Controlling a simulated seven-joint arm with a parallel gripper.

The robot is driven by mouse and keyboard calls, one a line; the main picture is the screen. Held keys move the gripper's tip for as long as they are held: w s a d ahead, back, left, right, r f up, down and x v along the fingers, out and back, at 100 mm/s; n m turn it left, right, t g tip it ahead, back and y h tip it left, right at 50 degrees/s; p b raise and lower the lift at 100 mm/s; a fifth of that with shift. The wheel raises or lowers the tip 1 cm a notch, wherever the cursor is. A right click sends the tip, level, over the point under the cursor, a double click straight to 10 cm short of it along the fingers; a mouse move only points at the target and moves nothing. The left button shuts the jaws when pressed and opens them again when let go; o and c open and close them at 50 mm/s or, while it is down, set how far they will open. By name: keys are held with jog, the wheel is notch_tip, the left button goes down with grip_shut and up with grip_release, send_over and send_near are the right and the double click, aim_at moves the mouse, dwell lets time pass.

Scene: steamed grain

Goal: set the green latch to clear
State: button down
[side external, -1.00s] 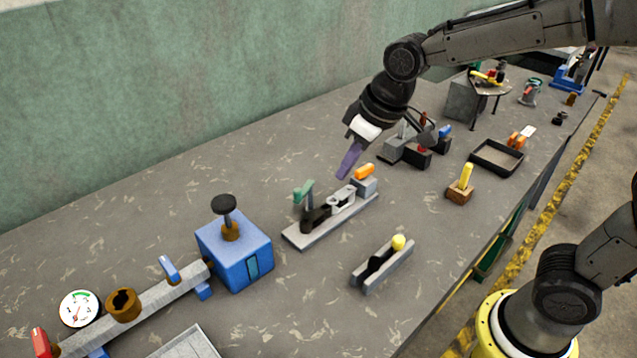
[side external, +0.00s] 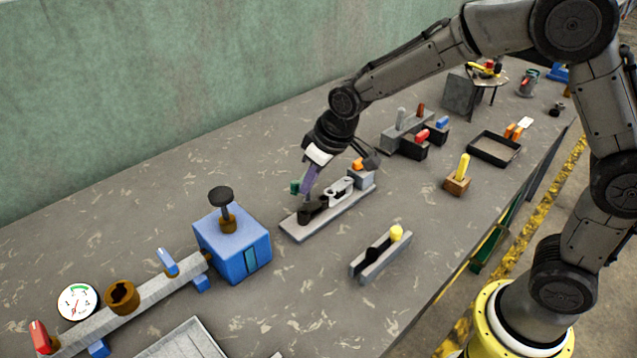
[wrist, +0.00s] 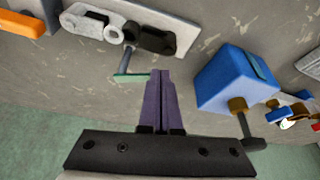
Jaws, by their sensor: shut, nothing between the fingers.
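The green latch (side external: 295,187) is a small green handle at the left end of a grey base plate (side external: 350,208), beside a black clamp part (side external: 312,212). In the wrist view the green latch (wrist: 131,78) shows as a thin green bar on a dark stem, just left of my fingertips. My gripper (side external: 304,198) has purple fingers pointing down beside the latch, partly in front of the plate. In the wrist view my gripper (wrist: 160,73) has its fingers pressed together with nothing between them. I cannot tell whether they touch the latch.
A blue box (side external: 233,245) with a black knob stands close on the left. An orange handle on a grey block (side external: 362,178) is at the plate's far end. A slotted grey holder with a yellow knob (side external: 380,258) lies in front. Bare bench lies between the plate and the wall.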

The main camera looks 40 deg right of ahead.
jog(key=shift+w, duration=0.1)
jog(key=shift+w+a, duration=0.65)
jog(key=shift+w, duration=0.05)
jog(key=shift+s+d, duration=0.1)
